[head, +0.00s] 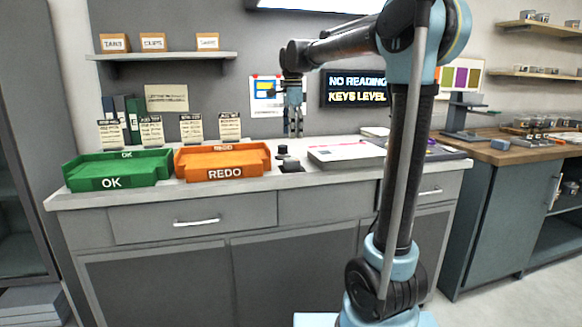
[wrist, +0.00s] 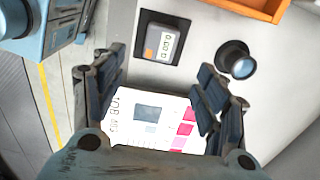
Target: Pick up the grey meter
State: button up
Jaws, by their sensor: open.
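The grey meter (wrist: 163,43) has an orange side and a small display with dark marks. It lies on a black pad (wrist: 148,54) on the pale counter, ahead of the fingertips in the wrist view. In the head view the black pad (head: 292,167) is small, and the meter on it is hard to make out. My gripper (head: 296,133) points down above the counter, apart from the meter. In the wrist view my gripper (wrist: 161,76) is open, its two fingers wide apart with nothing held between them.
A black round loupe-like object (wrist: 236,59) stands beside the meter. The orange REDO tray (head: 222,173) and green OK tray (head: 112,183) stand left. A printed sheet with coloured squares (wrist: 155,116) shows between the fingers, below them. A white slab (head: 345,155) lies right of the pad.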

aim_at(291, 159)
jog(key=f, duration=1.1)
jog(key=shift+a+f, duration=0.2)
jog(key=shift+f, duration=0.1)
jog(key=c, duration=1.2)
